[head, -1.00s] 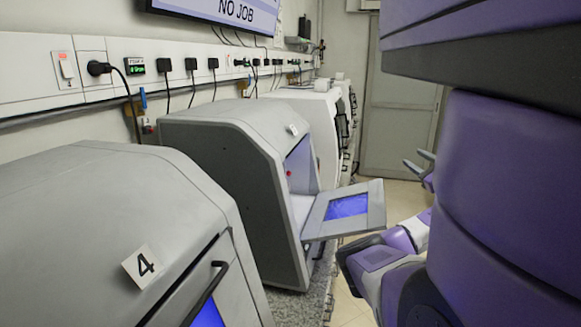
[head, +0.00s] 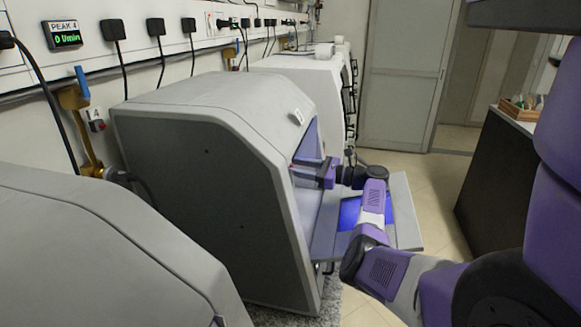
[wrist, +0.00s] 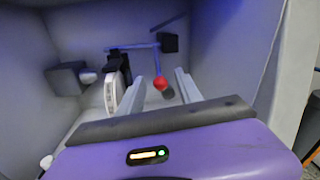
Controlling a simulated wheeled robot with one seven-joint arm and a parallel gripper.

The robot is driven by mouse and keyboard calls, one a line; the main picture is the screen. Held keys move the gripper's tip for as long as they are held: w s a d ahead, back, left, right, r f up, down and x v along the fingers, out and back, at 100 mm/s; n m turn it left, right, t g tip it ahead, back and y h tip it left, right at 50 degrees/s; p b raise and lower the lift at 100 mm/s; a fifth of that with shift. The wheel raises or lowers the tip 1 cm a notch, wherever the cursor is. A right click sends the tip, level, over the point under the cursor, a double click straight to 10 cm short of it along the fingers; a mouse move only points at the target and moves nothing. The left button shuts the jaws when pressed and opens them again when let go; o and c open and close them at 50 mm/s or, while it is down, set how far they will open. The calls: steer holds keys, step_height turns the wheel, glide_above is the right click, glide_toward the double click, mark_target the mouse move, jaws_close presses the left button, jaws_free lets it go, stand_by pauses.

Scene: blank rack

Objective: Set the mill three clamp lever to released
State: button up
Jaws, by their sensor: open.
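The open grey mill (head: 215,185) stands in the middle of the head view with its door (head: 405,210) folded down. The tag on its top is too small to read. My gripper (head: 308,163) reaches over the door into the opening. In the wrist view my gripper (wrist: 169,76) is open and empty. The clamp lever's red ball knob (wrist: 160,84) shows between the fingers, apparently ahead of them; I cannot tell whether they touch. Its thin rod rises from the knob toward a dark block (wrist: 168,42). In the head view the lever is hidden.
Inside the mill, a pale disc (wrist: 113,93) and a grey block (wrist: 66,78) sit left of the fingers. Another grey machine (head: 90,255) is close at the front left; a white one (head: 305,75) stands behind.

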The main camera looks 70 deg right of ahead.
steer(key=shift+w+b, duration=0.65)
steer(key=shift+w, duration=1.3)
jaws_close()
